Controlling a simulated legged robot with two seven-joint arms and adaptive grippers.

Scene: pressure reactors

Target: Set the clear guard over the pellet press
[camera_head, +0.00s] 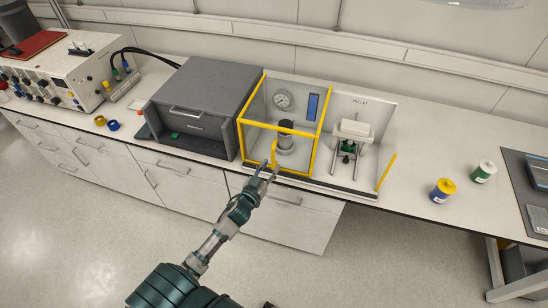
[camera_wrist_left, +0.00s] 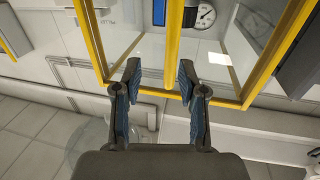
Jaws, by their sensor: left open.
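The clear guard (camera_head: 241,140) is a yellow-framed box with clear panes. It stands over the left bay, around a grey cylindrical apparatus (camera_head: 285,137). The pellet press (camera_head: 350,140), with a white top block, metal posts and a green part, stands uncovered in the bay to the right, under a PELLET label. My left gripper (camera_head: 267,169) is open at the guard's lower front edge. In the left wrist view, a yellow upright bar (camera_wrist_left: 173,45) of the guard appears between the open fingertips (camera_wrist_left: 158,75); I cannot tell whether they touch it. My right gripper is out of view.
A grey drawer cabinet (camera_head: 205,85) stands close left of the guard. A gauge (camera_head: 283,100) and blue panel (camera_head: 313,106) are on the bay's back wall. A sloping yellow bar (camera_head: 386,172) is right of the press. Yellow (camera_head: 443,190) and green-labelled (camera_head: 484,171) jars stand farther right.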

